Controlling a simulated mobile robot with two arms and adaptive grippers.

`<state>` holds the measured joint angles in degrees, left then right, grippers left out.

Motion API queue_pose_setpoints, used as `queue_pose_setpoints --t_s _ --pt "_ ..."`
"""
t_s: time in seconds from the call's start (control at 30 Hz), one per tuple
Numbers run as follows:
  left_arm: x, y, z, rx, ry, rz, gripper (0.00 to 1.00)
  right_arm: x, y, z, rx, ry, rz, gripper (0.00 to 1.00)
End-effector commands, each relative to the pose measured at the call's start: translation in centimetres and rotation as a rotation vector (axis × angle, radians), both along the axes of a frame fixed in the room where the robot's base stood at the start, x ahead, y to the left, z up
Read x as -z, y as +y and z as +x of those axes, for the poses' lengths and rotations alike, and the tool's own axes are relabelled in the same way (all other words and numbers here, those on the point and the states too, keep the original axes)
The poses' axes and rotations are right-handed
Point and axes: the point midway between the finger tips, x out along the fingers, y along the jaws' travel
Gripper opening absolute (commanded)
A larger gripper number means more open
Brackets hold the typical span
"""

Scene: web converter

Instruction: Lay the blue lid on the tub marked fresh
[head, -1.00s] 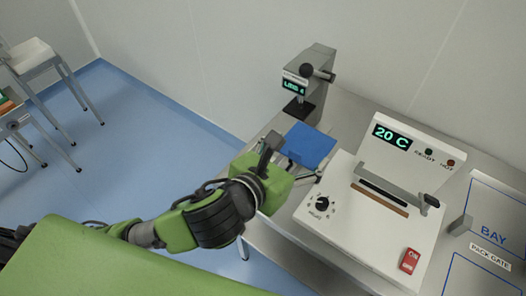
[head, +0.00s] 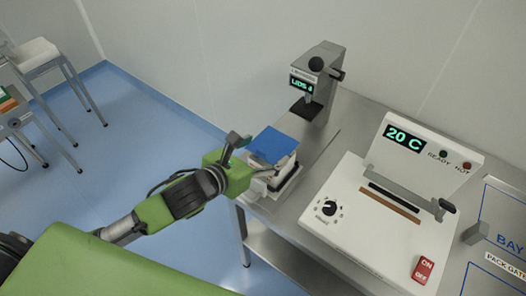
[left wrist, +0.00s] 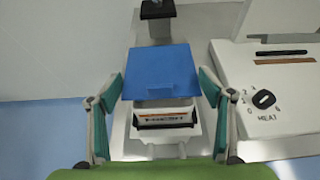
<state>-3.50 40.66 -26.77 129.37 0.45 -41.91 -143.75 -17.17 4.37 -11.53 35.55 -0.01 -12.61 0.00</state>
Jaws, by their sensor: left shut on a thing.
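The blue lid (head: 271,146) is square and lies roughly level at my left gripper (head: 254,159). In the left wrist view the lid (left wrist: 160,72) sits between the fingers of my left gripper (left wrist: 160,78), which are shut on its side edges. A white tub (head: 287,172) is under the lid; in the left wrist view the tub (left wrist: 165,137) shows its front with a dark-framed label, too small to read. I cannot tell whether the lid touches the tub's rim. My right gripper is not in view.
A grey lid dispenser (head: 319,80) reading "LIDS 4" stands behind the lid. A white heater unit (head: 370,215) reading "20 C" stands to the right. A blue-outlined bay (head: 505,215) is at the far right. Metal counter (head: 283,214) shows in front of the tub.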

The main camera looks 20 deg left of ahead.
Motion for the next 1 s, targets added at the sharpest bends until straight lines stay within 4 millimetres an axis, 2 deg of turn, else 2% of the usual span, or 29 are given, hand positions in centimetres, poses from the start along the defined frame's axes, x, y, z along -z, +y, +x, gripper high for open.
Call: queue_pose_setpoints --t_s 0.1,0.87,0.9,0.93,1.0 --pt "0.8 0.0 0.0 0.0 0.0 -0.001 0.56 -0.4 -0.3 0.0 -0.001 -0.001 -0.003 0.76" --pt "2.1 0.0 0.0 0.001 -0.002 0.001 0.56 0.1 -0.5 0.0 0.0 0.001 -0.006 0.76" --pt "2.1 0.0 0.0 0.001 -0.001 0.002 0.81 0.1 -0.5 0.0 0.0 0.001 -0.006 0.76" --pt "2.1 0.0 0.0 0.001 -0.001 0.002 0.88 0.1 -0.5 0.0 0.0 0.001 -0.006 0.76" --pt "2.1 0.0 0.0 0.001 -0.002 0.001 0.9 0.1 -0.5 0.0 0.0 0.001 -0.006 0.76"
